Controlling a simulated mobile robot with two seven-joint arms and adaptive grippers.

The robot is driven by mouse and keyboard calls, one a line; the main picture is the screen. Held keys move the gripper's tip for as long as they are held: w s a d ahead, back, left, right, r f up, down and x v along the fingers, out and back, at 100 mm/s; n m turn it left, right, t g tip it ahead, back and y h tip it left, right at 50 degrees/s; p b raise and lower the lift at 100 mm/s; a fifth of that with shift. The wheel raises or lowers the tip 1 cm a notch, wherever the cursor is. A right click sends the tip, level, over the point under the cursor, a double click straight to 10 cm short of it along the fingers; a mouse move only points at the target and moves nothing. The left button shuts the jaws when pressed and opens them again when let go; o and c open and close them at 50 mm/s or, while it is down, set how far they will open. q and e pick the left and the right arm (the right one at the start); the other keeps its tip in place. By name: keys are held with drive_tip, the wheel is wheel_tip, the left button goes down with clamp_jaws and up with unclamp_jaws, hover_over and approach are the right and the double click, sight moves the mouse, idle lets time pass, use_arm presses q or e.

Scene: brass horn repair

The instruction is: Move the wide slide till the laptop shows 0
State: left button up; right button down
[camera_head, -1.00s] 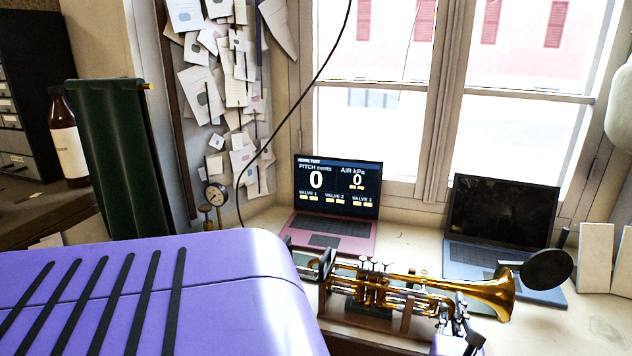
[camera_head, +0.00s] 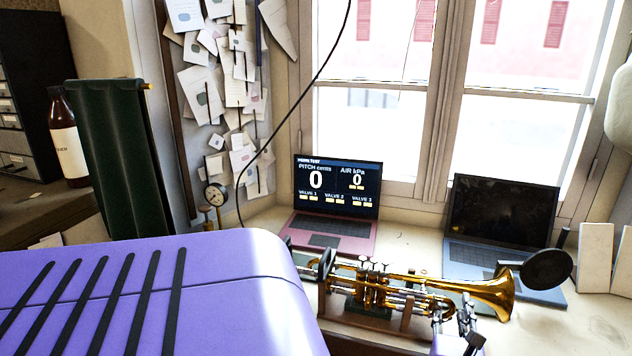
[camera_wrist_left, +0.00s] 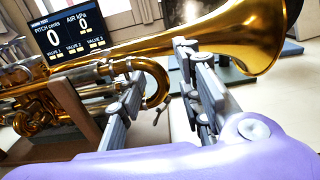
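The brass horn (camera_head: 485,287) lies level in a wooden stand on the bench, bell to the right; it also shows in the left wrist view (camera_wrist_left: 235,30). The pink laptop (camera_head: 337,187) shows PITCH cents 0 and AIR kPa 0; its screen also shows in the wrist view (camera_wrist_left: 68,32). My left gripper (camera_head: 454,312) is below the horn's bell side. In the wrist view the left gripper (camera_wrist_left: 160,68) has its fingers apart, with a curved brass slide end (camera_wrist_left: 157,78) between or just behind them. I cannot tell whether they touch it, or which slide is the wide one. My right gripper is not in view.
A dark-screened laptop (camera_head: 502,215) stands behind the bell, with a round black disc (camera_head: 547,269) near the bell's mouth. A pressure gauge (camera_head: 216,195) stands at the left. Some bare bench shows at the right.

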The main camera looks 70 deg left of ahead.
use_arm(q)
drive_tip(key=shift+s+d+f, duration=0.1)
drive_tip(key=shift+s+d, duration=0.1)
drive_tip(key=v, duration=1.1)
drive_tip(key=shift+d, duration=0.25)
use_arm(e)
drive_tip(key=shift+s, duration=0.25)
use_arm(q)
drive_tip(key=shift+s, duration=0.1)
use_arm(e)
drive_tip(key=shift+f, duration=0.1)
